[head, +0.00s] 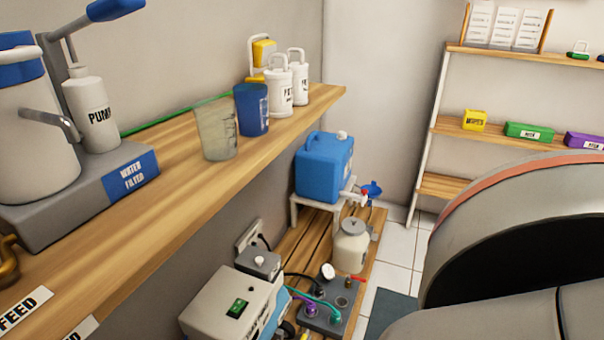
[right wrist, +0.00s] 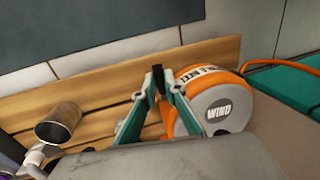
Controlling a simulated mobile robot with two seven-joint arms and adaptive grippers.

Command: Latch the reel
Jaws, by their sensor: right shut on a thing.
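The reel (right wrist: 212,112) is orange and white, with "WIND" on its round grey-white face and more lettering along its rim. It shows in the right wrist view, right of centre; I do not see it in the head view. My right gripper (right wrist: 158,76) is left of the reel and overlaps its left edge in the picture. Its two fingers come together at the tips on a small dark piece (right wrist: 158,82). Whether this piece belongs to the reel cannot be told. No latch can be made out clearly. My left gripper is in neither view.
In the right wrist view, a teal case (right wrist: 300,82) with an orange cord is at right, and a metal cup (right wrist: 59,122) at left. In the head view, a wooden shelf (head: 185,165) holds pump gear and cups; a blue water container (head: 323,168) stands on a low stand.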

